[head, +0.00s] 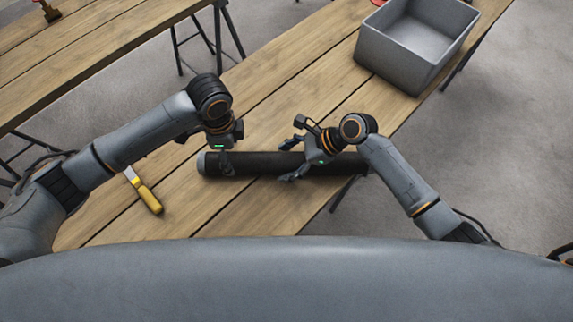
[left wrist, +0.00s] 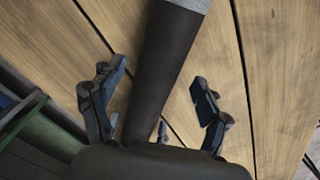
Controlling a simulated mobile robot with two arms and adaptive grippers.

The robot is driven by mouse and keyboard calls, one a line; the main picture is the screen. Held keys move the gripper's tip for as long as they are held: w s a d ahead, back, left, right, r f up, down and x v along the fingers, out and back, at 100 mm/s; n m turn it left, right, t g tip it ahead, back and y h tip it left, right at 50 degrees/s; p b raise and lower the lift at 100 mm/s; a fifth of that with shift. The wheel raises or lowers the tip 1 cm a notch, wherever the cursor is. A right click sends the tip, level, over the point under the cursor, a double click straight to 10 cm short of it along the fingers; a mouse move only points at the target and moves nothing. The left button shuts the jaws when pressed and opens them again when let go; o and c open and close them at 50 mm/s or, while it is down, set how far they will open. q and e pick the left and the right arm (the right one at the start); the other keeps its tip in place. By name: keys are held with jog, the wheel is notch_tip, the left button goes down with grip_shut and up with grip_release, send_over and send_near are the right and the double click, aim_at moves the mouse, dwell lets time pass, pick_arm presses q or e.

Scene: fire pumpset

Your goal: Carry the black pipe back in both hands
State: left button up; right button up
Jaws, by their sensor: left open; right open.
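The black pipe (head: 265,164) lies across the wooden table (head: 290,85), with a grey band at its left end. In the left wrist view the pipe (left wrist: 168,65) runs between the two open fingers of my left gripper (left wrist: 160,105), with a gap on each side. In the head view my left gripper (head: 223,158) is above the pipe's left part. My right gripper (head: 291,160) is open at the pipe's right part, its fingers on either side of it. Whether any finger touches the pipe cannot be told. The pipe's right end is partly hidden behind my right arm.
A grey open bin (head: 385,58) stands at the table's far right. A tool with a yellow handle (head: 149,198) lies left of the pipe, near my left arm. A second wooden table (head: 75,45) is at the upper left. Wood between pipe and bin is clear.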

jog(key=shift+d+r, duration=0.2)
pick_arm(q)
notch_tip(320, 180, up, 8)
jog(key=shift+r, duration=0.25)
pick_arm(e)
jog(key=v, duration=1.1)
jog(key=shift+d+r, duration=0.15)
pick_arm(q)
jog(key=shift+s, duration=0.15)
pick_arm(e)
jog(key=shift+s, duration=0.1)
